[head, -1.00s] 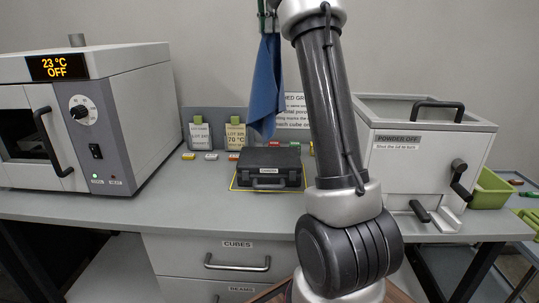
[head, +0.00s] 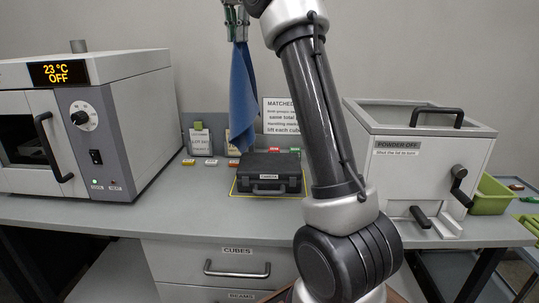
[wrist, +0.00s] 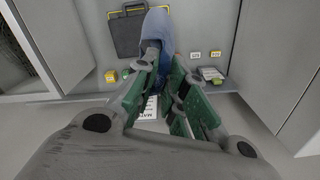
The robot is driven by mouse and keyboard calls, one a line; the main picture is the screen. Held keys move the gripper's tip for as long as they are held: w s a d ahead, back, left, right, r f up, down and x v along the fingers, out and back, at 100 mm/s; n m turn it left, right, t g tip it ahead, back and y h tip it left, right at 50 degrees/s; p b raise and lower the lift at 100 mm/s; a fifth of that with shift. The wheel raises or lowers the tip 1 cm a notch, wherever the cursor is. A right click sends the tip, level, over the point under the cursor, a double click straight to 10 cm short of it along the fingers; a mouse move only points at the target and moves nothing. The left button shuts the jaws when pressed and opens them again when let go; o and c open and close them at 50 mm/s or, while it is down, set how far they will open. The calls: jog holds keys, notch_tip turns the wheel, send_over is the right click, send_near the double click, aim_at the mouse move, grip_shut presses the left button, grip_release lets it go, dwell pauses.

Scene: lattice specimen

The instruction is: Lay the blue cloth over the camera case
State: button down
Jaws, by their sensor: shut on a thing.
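The blue cloth (head: 243,98) hangs down from my gripper (head: 236,28) in the head view, its lower end just above and behind the left part of the camera case. My gripper is shut on the cloth's top end. In the wrist view the green-padded fingers (wrist: 172,98) close on the bunched cloth (wrist: 157,30). The black camera case (head: 270,172) lies closed and flat on the bench inside a yellow outline, its label facing front. The case also shows in the wrist view (wrist: 126,38), partly hidden by the cloth. Its top looks bare.
An oven (head: 85,125) stands at the left and a powder box (head: 420,165) at the right. Behind the case are small coloured blocks, tags and a printed sign (head: 283,115). A green bin (head: 490,194) sits far right. The bench front (head: 190,212) is clear.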

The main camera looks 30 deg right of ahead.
jog(key=w+a+n, duration=0.4)
jog(key=a+n, duration=0.3)
jog(key=a, duration=0.6)
jog(key=s+d+f, duration=0.4)
jog(key=d+f, duration=0.8)
jog(key=d, duration=0.1)
jog(key=s+d+f, duration=0.4)
jog(key=d+f, duration=0.9)
jog(key=s+d+f, duration=0.5)
jog(key=d+f, duration=0.7)
jog(key=d, duration=0.1)
jog(key=shift+d+f+n, duration=0.2)
jog(key=shift+f+n, duration=0.1)
jog(key=shift+n, duration=0.1)
jog(key=c, duration=1.2)
grip_release()
jog(key=shift+c, duration=0.2)
jog(key=shift+r, duration=0.1)
